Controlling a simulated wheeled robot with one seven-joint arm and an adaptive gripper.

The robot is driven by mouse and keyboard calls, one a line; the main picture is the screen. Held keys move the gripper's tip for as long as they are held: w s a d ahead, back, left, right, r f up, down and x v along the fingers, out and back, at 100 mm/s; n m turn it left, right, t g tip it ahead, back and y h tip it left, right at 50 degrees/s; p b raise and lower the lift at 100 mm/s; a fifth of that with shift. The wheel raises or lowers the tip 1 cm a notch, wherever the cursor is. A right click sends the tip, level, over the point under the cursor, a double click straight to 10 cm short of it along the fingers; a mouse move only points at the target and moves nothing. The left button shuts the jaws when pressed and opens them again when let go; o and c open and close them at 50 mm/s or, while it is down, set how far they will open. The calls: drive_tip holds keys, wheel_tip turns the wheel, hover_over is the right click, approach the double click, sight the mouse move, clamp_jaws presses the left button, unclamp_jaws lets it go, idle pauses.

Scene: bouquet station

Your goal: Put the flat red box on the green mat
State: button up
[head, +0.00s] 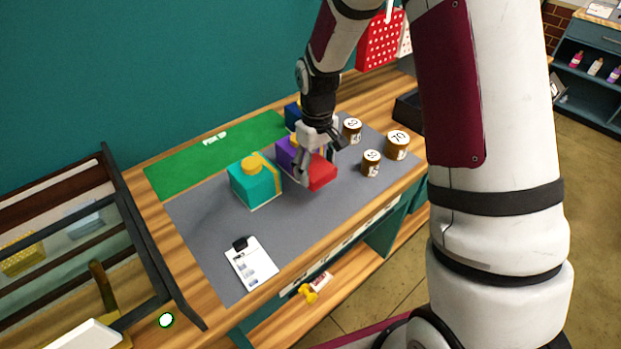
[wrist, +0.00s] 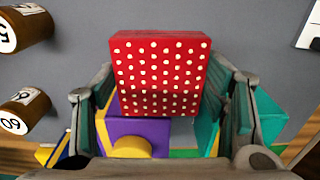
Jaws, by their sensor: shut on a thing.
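The flat red box (wrist: 160,62) with white dots is between my gripper's two fingers in the wrist view. In the head view the red box (head: 321,172) shows under my gripper (head: 318,160), low over the grey mat; I cannot tell whether it touches the mat. My gripper (wrist: 163,105) is shut on it. The green mat (head: 190,160) lies along the back of the table by the wall, with white lettering on it, and is bare over its left and middle part.
A teal box (head: 255,185) with a yellow ribbon stands left of the gripper. A purple box (head: 286,152) is close beside it, and a blue box (head: 292,114) is behind. Several numbered brown cylinders (head: 371,163) stand to the right. A clipboard (head: 250,263) lies at the front.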

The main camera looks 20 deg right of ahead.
sight(316, 194)
drive_tip(key=shift+f+p, duration=0.4)
drive_tip(key=shift+f, duration=2.75)
drive_tip(key=shift+f, duration=0.1)
drive_tip(key=o, duration=1.2)
drive_tip(key=shift+o, duration=0.2)
